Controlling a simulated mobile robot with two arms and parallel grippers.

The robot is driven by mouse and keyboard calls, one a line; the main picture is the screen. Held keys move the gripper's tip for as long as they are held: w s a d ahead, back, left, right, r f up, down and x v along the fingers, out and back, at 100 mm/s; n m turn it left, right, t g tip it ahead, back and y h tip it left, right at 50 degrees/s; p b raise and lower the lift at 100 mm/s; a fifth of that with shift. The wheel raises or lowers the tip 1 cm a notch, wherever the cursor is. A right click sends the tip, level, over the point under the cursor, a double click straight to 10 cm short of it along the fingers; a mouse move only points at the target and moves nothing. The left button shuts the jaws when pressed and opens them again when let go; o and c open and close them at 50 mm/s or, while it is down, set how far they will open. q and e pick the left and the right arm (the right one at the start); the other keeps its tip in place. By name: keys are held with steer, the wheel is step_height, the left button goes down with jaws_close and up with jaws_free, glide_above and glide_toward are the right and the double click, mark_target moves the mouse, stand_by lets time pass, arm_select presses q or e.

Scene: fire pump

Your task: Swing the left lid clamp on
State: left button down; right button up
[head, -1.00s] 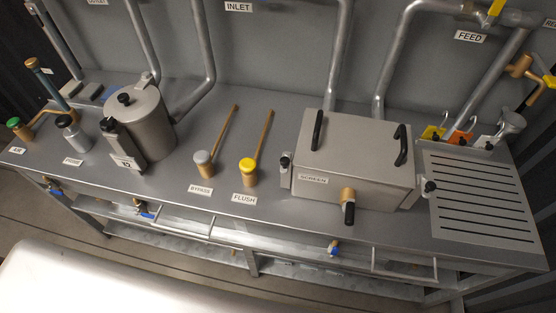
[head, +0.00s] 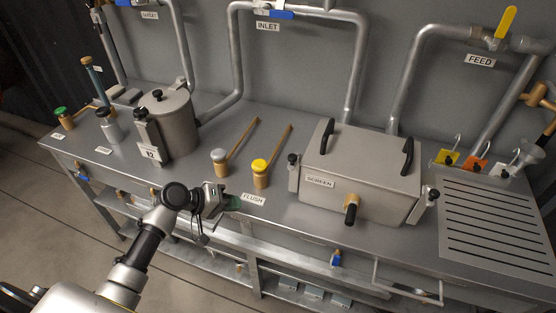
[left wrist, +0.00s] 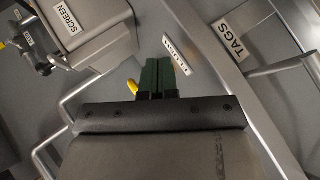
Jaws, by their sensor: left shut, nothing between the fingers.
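The screen box (head: 365,165) is a grey lidded case with two black lid handles, right of centre on the bench. The left lid clamp (head: 293,175) is a small grey bracket with a black knob, upright at the box's left side. I cannot tell whether it grips the lid. A similar right clamp (head: 424,206) is at the box's right side. My left gripper (head: 236,201) is shut and empty at the bench's front edge, left of and apart from the clamp. Its green fingers (left wrist: 158,78) are together in the left wrist view, where the box (left wrist: 95,25) is upper left.
The yellow flush knob (head: 260,168) and grey bypass knob (head: 219,157) stand behind my left gripper. A brass outlet with a black handle (head: 351,209) sticks out of the box's front. A grey canister (head: 172,128) stands at left, a slotted drain plate (head: 490,220) at right.

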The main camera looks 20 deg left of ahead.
mark_target(294, 157)
arm_select(q)
steer(key=w+a+r+t+h, duration=0.1)
steer(key=w+a+r+h, duration=0.1)
steer(key=r, duration=1.3)
steer(key=w+h, duration=0.1)
steer(key=h, duration=0.1)
steer(key=shift+r+t+h+b, duration=0.3)
steer(key=shift+r+t+b, duration=0.05)
steer(key=shift+r+t, duration=0.05)
arm_select(e)
steer(key=shift+s+d+f, duration=0.1)
steer(key=shift+s+f, duration=0.05)
steer(key=shift+f, duration=0.35)
arm_select(q)
steer(key=shift+w, duration=0.1)
steer(key=s+d+p+x, duration=0.1)
steer(key=p+x, duration=0.4)
steer(key=x, duration=0.7)
steer(key=shift+s+d+f, duration=0.35)
steer(key=shift+s+d, duration=0.2)
steer(key=shift+d, duration=0.1)
arm_select(e)
step_height(294, 157, up, 5)
arm_select(q)
steer(key=shift+d, duration=0.15)
arm_select(e)
steer(key=shift+r, duration=0.1)
